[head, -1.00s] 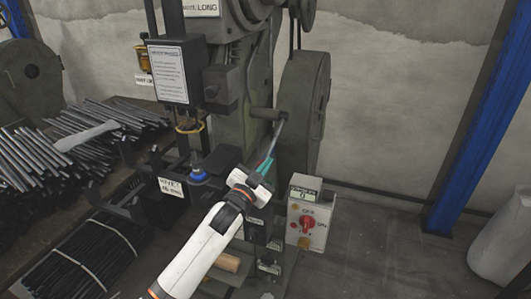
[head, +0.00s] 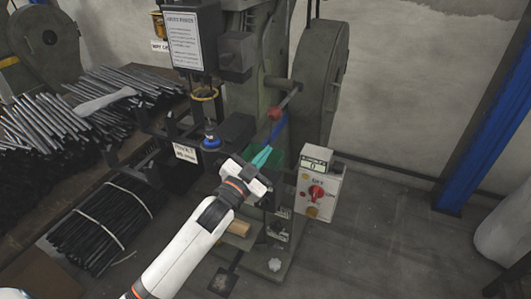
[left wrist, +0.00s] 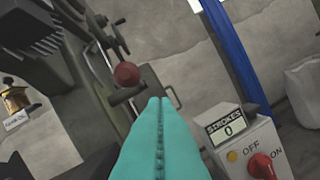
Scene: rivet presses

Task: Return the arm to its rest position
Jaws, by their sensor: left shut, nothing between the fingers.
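My left gripper (head: 262,157) is shut and empty, with its teal fingers together, in front of the rivet press (head: 268,60). In the left wrist view the teal fingers (left wrist: 160,140) lie closed against each other and point up towards a red ball knob (left wrist: 126,74). The knob (head: 275,114) sits on a lever of the press, just above the fingertips in the head view, and looks apart from them. My left arm reaches in from the bottom of the head view. My right gripper is not in view.
A control box (head: 317,190) with a red switch stands right of my gripper; its stroke counter (left wrist: 226,128) reads 0. Metal rods (head: 40,130) and bundled black rods (head: 100,225) lie at left. A blue post (head: 490,140) stands at right. Floor between box and post is clear.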

